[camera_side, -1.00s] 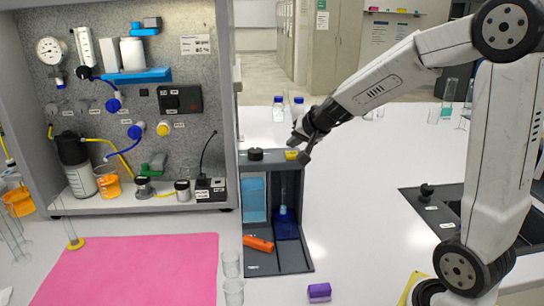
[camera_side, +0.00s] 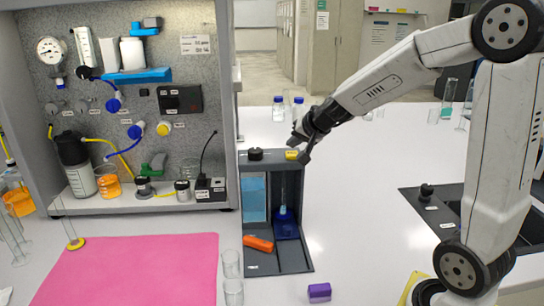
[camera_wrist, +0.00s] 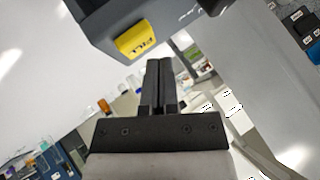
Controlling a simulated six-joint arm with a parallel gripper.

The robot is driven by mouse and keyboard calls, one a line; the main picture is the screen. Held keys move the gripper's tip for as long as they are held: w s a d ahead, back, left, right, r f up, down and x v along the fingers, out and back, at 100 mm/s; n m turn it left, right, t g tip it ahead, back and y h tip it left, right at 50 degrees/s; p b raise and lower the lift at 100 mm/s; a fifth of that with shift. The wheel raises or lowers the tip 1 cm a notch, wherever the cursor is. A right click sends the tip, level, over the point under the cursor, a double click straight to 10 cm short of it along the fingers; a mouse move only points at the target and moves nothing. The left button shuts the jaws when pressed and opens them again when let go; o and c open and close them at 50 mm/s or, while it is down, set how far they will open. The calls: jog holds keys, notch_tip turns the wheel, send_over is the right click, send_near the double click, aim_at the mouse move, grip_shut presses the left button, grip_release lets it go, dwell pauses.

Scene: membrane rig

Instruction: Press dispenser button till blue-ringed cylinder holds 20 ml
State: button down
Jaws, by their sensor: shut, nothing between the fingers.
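The dispenser (camera_side: 246,180) is a dark grey stand with a light-blue tank at its left. Its yellow button (camera_side: 292,154) is on top at the right; the wrist view shows it marked FILL (camera_wrist: 138,35). The blue-ringed cylinder (camera_side: 283,211) stands upright in the right bay, on a blue base. Some blue liquid shows low in it; its graduations are too small to read. In the wrist view the shut fingers (camera_wrist: 159,64) point near the button, with a visible gap.
An orange object (camera_side: 258,243) lies at the dispenser's front. Clear glassware (camera_side: 232,264) stands left of it, and a purple block (camera_side: 319,292) lies to the right. A pink mat (camera_side: 135,270) covers the left front.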

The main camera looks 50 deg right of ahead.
aim_at(294, 155)
jog(key=shift+f, duration=0.1)
jog(key=shift+f, duration=0.3)
jog(key=shift+f, duration=0.65)
dwell(1.2)
jog(key=shift+r, duration=0.1)
dwell(0.3)
jog(key=shift+r, duration=0.95)
jog(key=shift+r, duration=0.15)
jog(key=shift+r, duration=2.35)
